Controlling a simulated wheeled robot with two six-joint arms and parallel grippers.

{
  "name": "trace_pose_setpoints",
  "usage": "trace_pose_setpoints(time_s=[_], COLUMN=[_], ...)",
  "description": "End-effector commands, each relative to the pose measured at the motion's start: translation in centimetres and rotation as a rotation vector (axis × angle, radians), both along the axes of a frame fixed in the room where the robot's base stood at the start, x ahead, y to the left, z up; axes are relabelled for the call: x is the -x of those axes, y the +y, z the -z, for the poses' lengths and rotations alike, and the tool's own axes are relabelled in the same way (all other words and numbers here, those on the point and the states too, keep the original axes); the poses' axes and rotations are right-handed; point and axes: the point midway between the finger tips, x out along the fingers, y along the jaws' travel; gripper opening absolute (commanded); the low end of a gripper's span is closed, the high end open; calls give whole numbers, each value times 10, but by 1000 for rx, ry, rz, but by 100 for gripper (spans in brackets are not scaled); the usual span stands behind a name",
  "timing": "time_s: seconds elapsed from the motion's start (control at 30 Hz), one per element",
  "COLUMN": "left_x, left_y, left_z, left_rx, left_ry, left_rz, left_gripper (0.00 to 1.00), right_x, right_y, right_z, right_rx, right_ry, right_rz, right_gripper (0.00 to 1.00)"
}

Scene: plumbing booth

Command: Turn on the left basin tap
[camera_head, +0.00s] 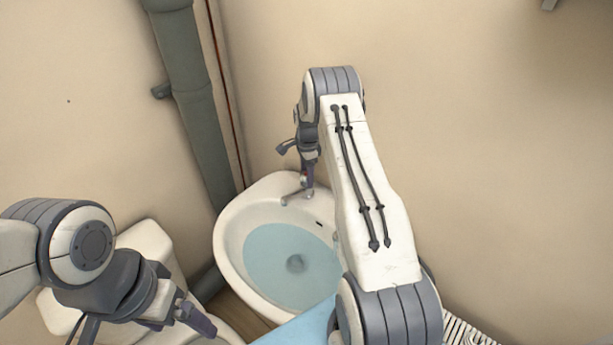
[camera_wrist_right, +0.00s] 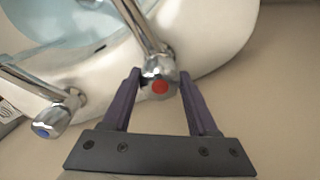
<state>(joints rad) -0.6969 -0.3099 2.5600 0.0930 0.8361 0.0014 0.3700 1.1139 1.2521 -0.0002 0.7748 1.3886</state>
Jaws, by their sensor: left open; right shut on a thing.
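The white basin (camera_head: 232,232) stands against the wall in the head view, its bowl tinted pale blue with a dark drain. The left tap (camera_head: 306,192) is chrome, with a spout over the basin's back rim. In the right wrist view this tap shows a red-marked cap (camera_wrist_right: 159,87). My right gripper (camera_wrist_right: 160,78) is shut on this tap, its two purple fingers on either side of the cap. In the head view my right gripper (camera_head: 308,172) reaches down over the tap. My left gripper (camera_head: 203,325) is open and empty at lower left, away from the basin.
A second chrome tap with a blue-marked cap (camera_wrist_right: 44,130) sits left in the right wrist view; my right arm hides that side in the head view. A grey pipe (camera_head: 196,110) runs down the wall. A white toilet (camera_head: 150,240) stands at lower left, behind my left arm.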

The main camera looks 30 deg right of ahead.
Motion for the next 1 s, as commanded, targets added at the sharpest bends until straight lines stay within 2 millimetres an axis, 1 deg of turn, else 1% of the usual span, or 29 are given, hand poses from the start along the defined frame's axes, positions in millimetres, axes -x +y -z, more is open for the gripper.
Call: trace_pose_setpoints(time_s=[0.17, 0.4, 1.0], left_x=[0, 0, 0], left_y=[0, 0, 0], left_z=[10, 23, 44], left_rx=[0, 0, 0], left_ry=[0, 0, 0], left_rz=[0, 1, 2], left_gripper=[90, 90, 90], right_x=[0, 0, 1], right_y=[0, 0, 0], right_z=[2, 2, 1], right_rx=[-1, -2, -2], right_ry=[1, 1, 2], right_rz=[-111, -328, -898], right_gripper=[4, 4, 4])
